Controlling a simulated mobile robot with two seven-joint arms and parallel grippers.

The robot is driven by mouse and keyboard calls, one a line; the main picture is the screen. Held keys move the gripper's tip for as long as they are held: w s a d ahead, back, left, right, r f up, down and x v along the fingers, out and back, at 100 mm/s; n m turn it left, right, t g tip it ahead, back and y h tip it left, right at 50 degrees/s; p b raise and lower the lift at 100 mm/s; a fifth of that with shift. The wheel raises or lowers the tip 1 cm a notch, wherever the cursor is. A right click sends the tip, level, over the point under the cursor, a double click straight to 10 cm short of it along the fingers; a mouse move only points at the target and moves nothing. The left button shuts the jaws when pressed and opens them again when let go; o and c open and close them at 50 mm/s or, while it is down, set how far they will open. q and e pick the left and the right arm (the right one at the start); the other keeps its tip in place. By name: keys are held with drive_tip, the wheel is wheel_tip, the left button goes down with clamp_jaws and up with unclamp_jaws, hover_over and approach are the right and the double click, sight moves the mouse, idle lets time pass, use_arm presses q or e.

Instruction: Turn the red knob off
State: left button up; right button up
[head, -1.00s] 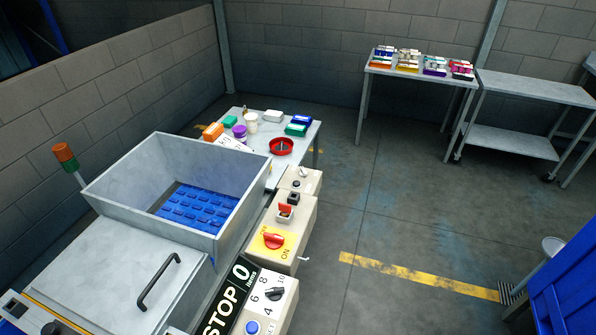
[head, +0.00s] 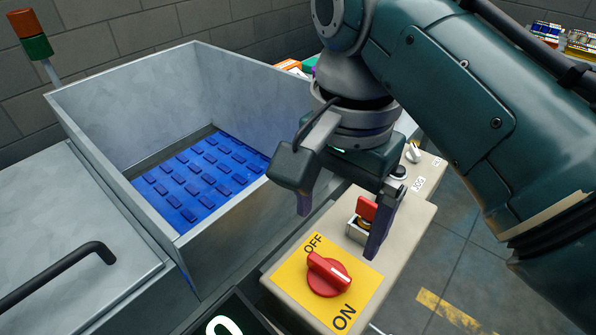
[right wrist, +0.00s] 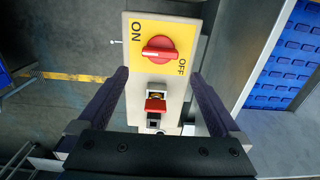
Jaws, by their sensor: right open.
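The red knob (head: 328,275) sits on a yellow plate (head: 289,281) marked OFF at its upper left and ON at its lower right, on top of a beige control box. In the right wrist view the red knob (right wrist: 160,50) lies ahead of the fingertips with its grip bar roughly level; I cannot tell which label it points to. My right gripper (head: 338,228) is open and empty above the box, just behind the knob and apart from it. In the right wrist view its fingers (right wrist: 160,78) are spread on either side of the box. My left gripper is not in view.
A small red-flapped switch (head: 368,208) stands on the box, close by my right finger. A metal bin (head: 95,135) with a blue studded belt (head: 200,180) is to the left. A lid handle (head: 60,270) sticks up at lower left. Open floor lies to the right.

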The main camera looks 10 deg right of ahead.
sight(329, 268)
use_arm(q)
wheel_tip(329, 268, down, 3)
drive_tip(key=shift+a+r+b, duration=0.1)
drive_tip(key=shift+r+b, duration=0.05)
drive_tip(key=shift+b, duration=1.05)
use_arm(e)
wheel_tip(329, 268, down, 10)
drive_tip(key=shift+r, duration=0.1)
drive_tip(key=shift+c, duration=0.2)
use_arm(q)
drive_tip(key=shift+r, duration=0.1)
use_arm(e)
drive_tip(key=c, duration=1)
